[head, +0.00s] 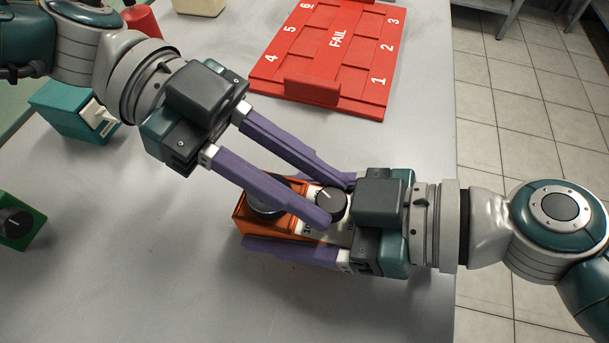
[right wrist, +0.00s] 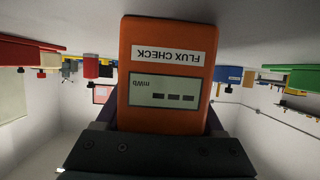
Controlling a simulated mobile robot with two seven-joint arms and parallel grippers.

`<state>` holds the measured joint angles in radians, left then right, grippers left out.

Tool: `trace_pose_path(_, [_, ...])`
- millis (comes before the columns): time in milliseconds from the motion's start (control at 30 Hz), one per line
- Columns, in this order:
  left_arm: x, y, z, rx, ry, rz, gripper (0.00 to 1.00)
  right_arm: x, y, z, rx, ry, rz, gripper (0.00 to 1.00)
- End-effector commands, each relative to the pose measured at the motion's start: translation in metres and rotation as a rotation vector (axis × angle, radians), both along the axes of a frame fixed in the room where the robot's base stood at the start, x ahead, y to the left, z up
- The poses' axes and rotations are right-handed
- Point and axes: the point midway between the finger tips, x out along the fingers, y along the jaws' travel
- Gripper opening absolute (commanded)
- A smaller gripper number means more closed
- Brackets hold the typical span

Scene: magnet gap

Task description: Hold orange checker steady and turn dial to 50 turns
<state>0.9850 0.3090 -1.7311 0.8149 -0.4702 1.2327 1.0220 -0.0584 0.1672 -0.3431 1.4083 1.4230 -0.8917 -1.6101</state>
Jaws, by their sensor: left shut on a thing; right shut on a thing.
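The orange checker (head: 239,222) lies on the grey table, partly covered by my grippers. My right gripper (head: 262,212) comes in from the right and is shut on the checker's long sides. In the right wrist view the checker (right wrist: 166,112) fills the middle, with an upside-down FLUX CHECK label and a display showing dashes and mWb. The black dial (head: 331,200) is on the checker's top, its white mark pointing to the upper left. My left gripper (head: 337,203) reaches down from the upper left, its purple fingers shut on the dial. The dial's scale is mostly hidden.
A teal box (head: 75,110) and a green box (head: 20,222) with a black knob stand at left. The table's right edge is under my right arm. The front table is clear.

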Motion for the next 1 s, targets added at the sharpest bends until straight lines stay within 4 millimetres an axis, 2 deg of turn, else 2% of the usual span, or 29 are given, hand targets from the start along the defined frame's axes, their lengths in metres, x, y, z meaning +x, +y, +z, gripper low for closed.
trace_pose_path(767, [0.0022,0.0,-0.0003,0.004,0.001,-0.069,0.0,-0.0017,0.0015,-0.0001,0.001,0.001,0.006,0.01])
trace_pose_path(800, [0.0022,0.0,-0.0003,0.004,0.001,-0.068,0.36,-0.0016,0.0015,-0.0001,0.001,0.001,0.006,0.01])
trace_pose_path(900, [0.0021,-0.0001,-0.0002,0.003,0.001,-0.069,0.45,-0.0015,0.0013,-0.0001,0.002,0.002,0.005,0.01])
trace_pose_path(1000, [0.0018,-0.0002,-0.0001,0.003,0.002,-0.07,0.45,-0.0013,0.0012,-0.0001,0.001,0.001,0.004,0.01])
